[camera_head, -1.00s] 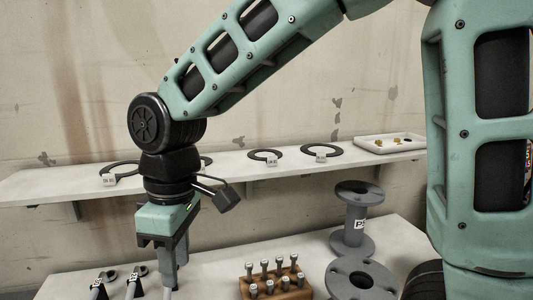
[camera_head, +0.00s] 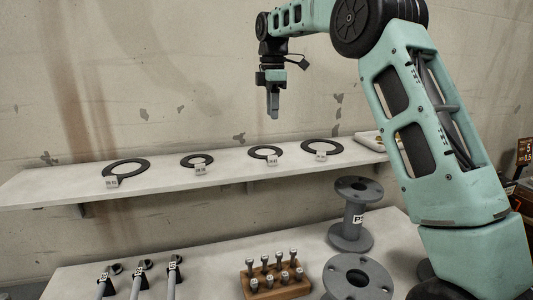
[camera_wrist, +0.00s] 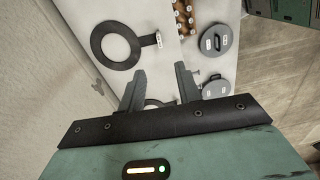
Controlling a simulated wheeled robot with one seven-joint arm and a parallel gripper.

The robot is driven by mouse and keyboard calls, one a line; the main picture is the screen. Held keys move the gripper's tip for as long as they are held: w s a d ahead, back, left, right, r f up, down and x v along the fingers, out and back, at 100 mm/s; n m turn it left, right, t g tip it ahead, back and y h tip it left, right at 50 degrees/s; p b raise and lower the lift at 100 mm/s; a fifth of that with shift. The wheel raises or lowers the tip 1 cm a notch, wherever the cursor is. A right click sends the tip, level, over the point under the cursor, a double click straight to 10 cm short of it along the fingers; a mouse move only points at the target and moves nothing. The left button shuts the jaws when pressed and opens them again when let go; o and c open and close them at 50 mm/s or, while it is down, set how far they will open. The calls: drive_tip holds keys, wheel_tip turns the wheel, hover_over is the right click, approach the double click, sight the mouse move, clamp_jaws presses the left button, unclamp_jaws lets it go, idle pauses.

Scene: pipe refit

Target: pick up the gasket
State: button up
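Several flat black ring gaskets with white tags lie in a row on the wall shelf. In the head view they are a large left gasket (camera_head: 107,169), a smaller gasket (camera_head: 184,162), another smaller gasket (camera_head: 252,153) and a large right gasket (camera_head: 336,149). The tags are too small to read, and the task does not say which is meant. My gripper (camera_head: 272,117) points down, high above the shelf, touching nothing. In the wrist view my gripper (camera_wrist: 161,70) has its fingers apart and empty. One whole gasket and part of another show below.
The shelf (camera_head: 50,187) also bears a pale tray (camera_head: 367,138) at its right end. The bench below holds a wooden block of bolts (camera_head: 278,288), grey flanged spools (camera_head: 352,215) and several tools (camera_head: 139,280). The air around my gripper is clear.

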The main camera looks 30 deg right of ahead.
wheel_tip(320, 180, down, 9)
drive_tip(key=shift+f+p, duration=0.2)
drive_tip(key=shift+p, duration=0.9)
drive_tip(key=shift+d+f+p, duration=0.1)
drive_tip(key=shift+f+p, duration=1.45)
drive_tip(key=shift+f, duration=1.05)
clamp_jaws()
